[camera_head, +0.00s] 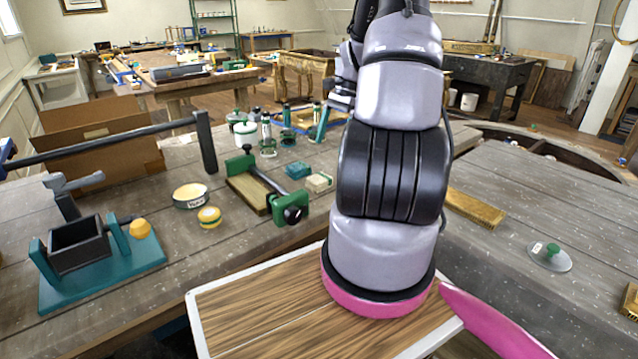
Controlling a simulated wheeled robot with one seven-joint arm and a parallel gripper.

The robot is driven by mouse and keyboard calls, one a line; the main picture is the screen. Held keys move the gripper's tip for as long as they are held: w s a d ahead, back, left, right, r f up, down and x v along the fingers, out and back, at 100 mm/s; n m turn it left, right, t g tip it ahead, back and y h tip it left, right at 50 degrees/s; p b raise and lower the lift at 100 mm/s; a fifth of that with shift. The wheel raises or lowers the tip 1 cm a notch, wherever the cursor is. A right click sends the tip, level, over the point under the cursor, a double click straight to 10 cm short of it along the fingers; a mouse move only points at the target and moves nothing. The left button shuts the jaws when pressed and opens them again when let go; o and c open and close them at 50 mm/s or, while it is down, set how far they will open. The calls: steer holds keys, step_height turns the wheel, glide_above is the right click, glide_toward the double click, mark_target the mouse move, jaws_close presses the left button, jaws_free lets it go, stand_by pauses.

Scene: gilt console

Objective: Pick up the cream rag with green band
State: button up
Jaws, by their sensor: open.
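A small folded cream cloth (318,182), which looks like the cream rag, lies on the grey wooden bench, just right of a teal block-like piece (297,170). Its green band is too small to make out clearly. My gripper (341,102) shows only in part, above and beyond the cloth in the picture, left of my large arm links. Its fingers are mostly hidden. It is apart from the cloth, and nothing shows held in it.
A green clamp on a wooden block (250,192) stands left of the cloth. Round tins (190,196), a teal vise-like stand (100,262) and a long dark bar (110,145) are further left. Jars (268,140) stand behind. A brass-coloured block (473,207) lies right of my arm.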

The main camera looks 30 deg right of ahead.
glide_above(320, 177)
steer(key=d, duration=0.3)
steer(key=f, duration=0.5)
steer(key=shift+w+a+f, duration=0.1)
steer(key=shift+w+a, duration=0.15)
steer(key=shift+w, duration=0.05)
steer(key=shift+a+x, duration=0.2)
steer(key=shift+x, duration=2.55)
steer(key=shift+s, duration=0.1)
steer(key=c, duration=1.3)
step_height(320, 177, up, 10)
steer(key=shift+r, duration=0.15)
steer(key=shift+c, duration=0.2)
steer(key=o, duration=0.7)
steer(key=shift+c, duration=0.2)
steer(key=c, duration=0.5)
